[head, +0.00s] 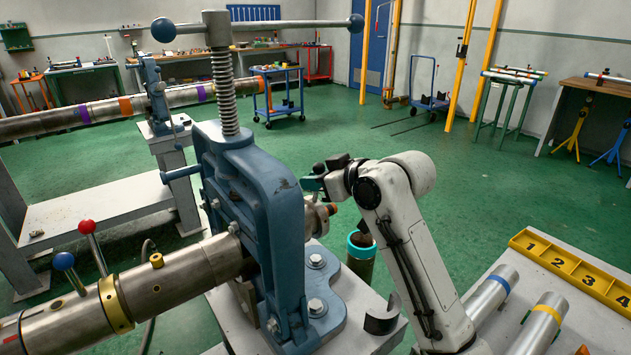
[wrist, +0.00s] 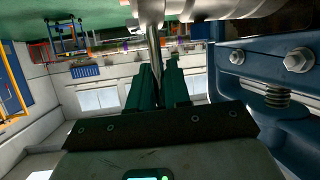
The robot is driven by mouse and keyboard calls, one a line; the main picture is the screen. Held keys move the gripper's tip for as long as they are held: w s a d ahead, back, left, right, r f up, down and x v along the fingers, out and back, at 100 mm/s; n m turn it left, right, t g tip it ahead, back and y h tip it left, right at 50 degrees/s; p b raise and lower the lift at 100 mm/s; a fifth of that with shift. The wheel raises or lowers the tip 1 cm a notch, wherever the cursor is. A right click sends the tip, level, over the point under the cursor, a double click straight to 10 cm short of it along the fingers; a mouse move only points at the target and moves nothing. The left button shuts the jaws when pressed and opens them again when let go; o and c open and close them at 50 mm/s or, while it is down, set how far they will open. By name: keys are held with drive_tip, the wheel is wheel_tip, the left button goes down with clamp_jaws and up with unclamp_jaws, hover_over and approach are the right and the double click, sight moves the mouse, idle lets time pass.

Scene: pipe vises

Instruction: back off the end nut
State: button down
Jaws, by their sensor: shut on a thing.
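The blue pipe vise (head: 245,190) stands upright and clamps a steel pipe (head: 180,285). The end nut (head: 318,218) is at the pipe's far end, just past the vise, partly hidden by the vise frame and my arm. My gripper (head: 322,182) is right above it. In the wrist view, the green fingers (wrist: 165,88) are closed around a slim steel bar (wrist: 153,38) that meets the silver round metal of the pipe end (wrist: 205,10) along the top edge. The bar is mostly hidden in the head view.
The vise frame (wrist: 270,65) with its bolts is close on the right in the wrist view. A teal-rimmed cylinder (head: 361,250) stands below my arm. A numbered yellow rack (head: 575,268) and pipe pieces (head: 540,325) lie on the right bench.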

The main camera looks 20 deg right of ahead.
drive_tip(key=shift+s+a+f+t+y+b, duration=0.1)
drive_tip(key=shift+s+a+t+y+b, duration=0.35)
drive_tip(key=shift+b, duration=0.1)
idle(1.9)
drive_tip(key=c, duration=1.2)
unclamp_jaws()
drive_tip(key=shift+o, duration=0.2)
drive_tip(key=shift+d, duration=0.1)
drive_tip(key=shift+d, duration=0.2)
drive_tip(key=shift+s+d, duration=0.15)
drive_tip(key=v, duration=1)
drive_tip(key=shift+s+r, duration=0.2)
